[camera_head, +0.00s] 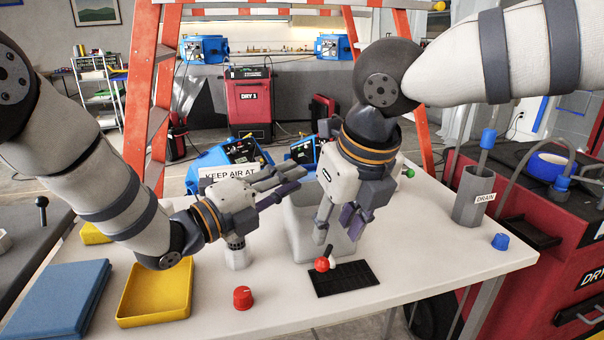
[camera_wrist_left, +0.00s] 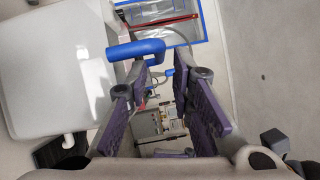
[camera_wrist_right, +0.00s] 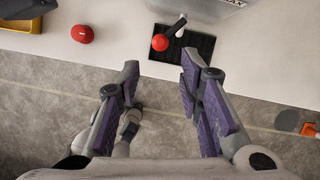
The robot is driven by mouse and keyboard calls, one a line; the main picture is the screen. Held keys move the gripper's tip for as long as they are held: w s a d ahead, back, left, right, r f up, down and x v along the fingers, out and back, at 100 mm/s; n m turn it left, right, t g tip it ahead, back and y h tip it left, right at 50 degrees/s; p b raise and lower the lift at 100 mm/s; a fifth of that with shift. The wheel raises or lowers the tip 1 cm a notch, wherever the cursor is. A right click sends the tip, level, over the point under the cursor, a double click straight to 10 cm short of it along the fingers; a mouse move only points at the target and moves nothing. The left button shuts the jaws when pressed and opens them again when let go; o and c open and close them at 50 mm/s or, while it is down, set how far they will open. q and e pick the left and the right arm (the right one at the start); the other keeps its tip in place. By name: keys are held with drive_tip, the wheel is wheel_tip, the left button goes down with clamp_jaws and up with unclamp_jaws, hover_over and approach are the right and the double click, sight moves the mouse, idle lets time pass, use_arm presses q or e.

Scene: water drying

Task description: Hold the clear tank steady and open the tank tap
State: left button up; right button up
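The clear tank (camera_head: 300,232) is a greyish see-through box standing on the white table, partly hidden behind my right gripper. Its tap (camera_head: 323,264) has a red ball and a dark lever, above a black drip grate (camera_head: 345,279). In the right wrist view the red ball (camera_wrist_right: 160,42) sits beside a white piece, beyond my fingertips. My left gripper (camera_head: 283,184) is open and empty, at the tank's upper left. My right gripper (camera_head: 337,222) is open and empty, in front of the tank and above the tap. No contact with the tank is clear.
A red knob (camera_head: 243,298), a yellow tray (camera_head: 128,318) and a blue folder-like slab (camera_head: 60,300) lie on the left. A grey DRAIN cup (camera_head: 470,205) and a blue cap (camera_head: 500,241) stand right. The table's front right is clear.

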sight(310, 170)
use_arm(q)
drive_tip(key=x, duration=0.7)
drive_tip(key=shift+w+d, duration=0.1)
